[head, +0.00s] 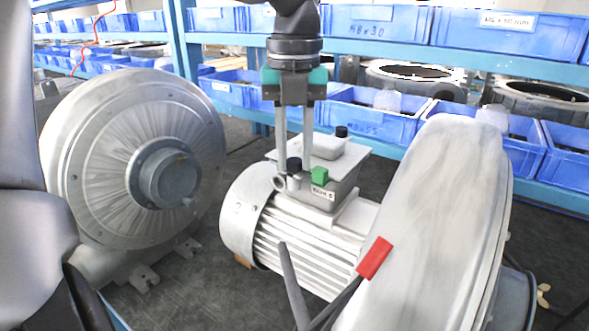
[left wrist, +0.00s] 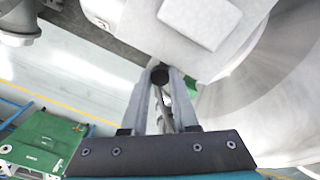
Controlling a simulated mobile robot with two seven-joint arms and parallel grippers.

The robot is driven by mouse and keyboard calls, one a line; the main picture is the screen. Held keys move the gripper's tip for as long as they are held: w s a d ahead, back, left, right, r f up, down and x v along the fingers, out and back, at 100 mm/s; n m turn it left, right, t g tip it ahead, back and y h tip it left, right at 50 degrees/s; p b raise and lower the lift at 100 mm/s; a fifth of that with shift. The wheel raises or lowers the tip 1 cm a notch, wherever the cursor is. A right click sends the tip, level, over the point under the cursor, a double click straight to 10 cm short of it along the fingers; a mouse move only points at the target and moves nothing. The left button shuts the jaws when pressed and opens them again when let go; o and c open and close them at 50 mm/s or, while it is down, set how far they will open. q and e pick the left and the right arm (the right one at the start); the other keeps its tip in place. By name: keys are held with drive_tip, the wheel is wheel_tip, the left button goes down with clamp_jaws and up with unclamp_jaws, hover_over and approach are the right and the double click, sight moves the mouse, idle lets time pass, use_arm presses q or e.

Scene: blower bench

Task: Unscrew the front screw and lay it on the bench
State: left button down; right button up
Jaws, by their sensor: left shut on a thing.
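The front screw has a round black head (head: 293,165) and sits at the near left corner of the terminal box (head: 345,178) on the motor. My left gripper (head: 294,157) comes down from above, with its two long fingers shut on this screw. In the left wrist view the black screw head (left wrist: 160,75) shows between the fingertips (left wrist: 161,77). Whether its thread is still in the box is hidden. A second black screw (head: 341,131) stands at the back of the box. My right gripper is not in view.
A green block (head: 319,176) is right beside the held screw. The large blower housing (head: 430,225) stands at right, another blower (head: 135,160) at left. A red-sleeved cable (head: 374,258) crosses in front. Shelves with blue bins (head: 375,35) are behind. A green case (left wrist: 40,145) shows at lower left in the wrist view.

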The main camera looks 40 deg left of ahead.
use_arm(q)
drive_tip(key=n+b, duration=0.2)
drive_tip(key=n, duration=0.2)
drive_tip(key=n+b, duration=0.1)
drive_tip(key=n, duration=0.2)
drive_tip(key=shift+n, duration=0.3)
drive_tip(key=n, duration=0.7)
drive_tip(key=shift+n+b, duration=0.3)
drive_tip(key=shift+b, duration=0.1)
drive_tip(key=n, duration=0.4)
drive_tip(key=shift+r, duration=0.1)
drive_tip(key=n, duration=0.4)
drive_tip(key=shift+n, duration=0.3)
drive_tip(key=c, duration=1)
unclamp_jaws()
drive_tip(key=shift+o, duration=0.2)
